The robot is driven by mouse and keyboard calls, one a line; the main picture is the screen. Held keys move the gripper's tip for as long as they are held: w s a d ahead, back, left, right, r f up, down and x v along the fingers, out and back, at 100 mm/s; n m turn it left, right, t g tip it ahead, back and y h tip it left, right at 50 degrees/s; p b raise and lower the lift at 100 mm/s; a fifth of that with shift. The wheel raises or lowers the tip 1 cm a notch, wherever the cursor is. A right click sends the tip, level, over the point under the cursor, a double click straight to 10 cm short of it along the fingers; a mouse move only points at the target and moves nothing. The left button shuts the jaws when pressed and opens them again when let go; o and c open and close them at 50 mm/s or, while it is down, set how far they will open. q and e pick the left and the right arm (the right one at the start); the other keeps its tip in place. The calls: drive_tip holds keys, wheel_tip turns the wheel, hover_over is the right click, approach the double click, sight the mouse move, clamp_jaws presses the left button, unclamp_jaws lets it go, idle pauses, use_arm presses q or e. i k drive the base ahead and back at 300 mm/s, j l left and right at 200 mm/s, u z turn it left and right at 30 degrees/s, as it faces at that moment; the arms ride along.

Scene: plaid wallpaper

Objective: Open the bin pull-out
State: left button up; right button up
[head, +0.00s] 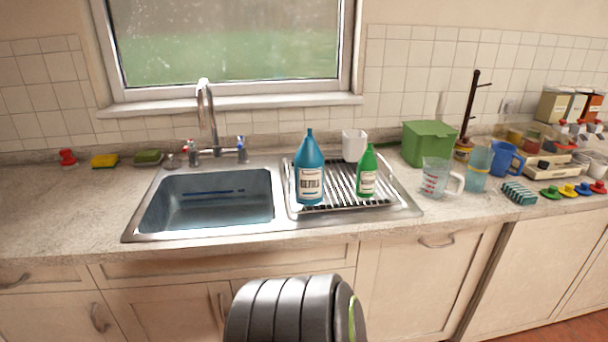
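No bin shows. Below the counter, right of the sink, is a cream cabinet front (415,290) with a curved horizontal metal handle (437,242) near its top edge. It sits flush with its neighbours and looks shut. I cannot tell from this view whether it is the bin pull-out. Other cream fronts have upright handles, such as the lower left door (55,318) and the door under the sink (165,316). All of them look shut. Neither of my grippers is in view.
The counter (75,205) overhangs the fronts. A sink (210,205) and a drying rack with a blue bottle (309,172) and a green bottle (367,175) stand above. A measuring jug (434,178) is near the right.

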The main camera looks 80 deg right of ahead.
sight(419, 288)
drive_tip(key=z, duration=3.55)
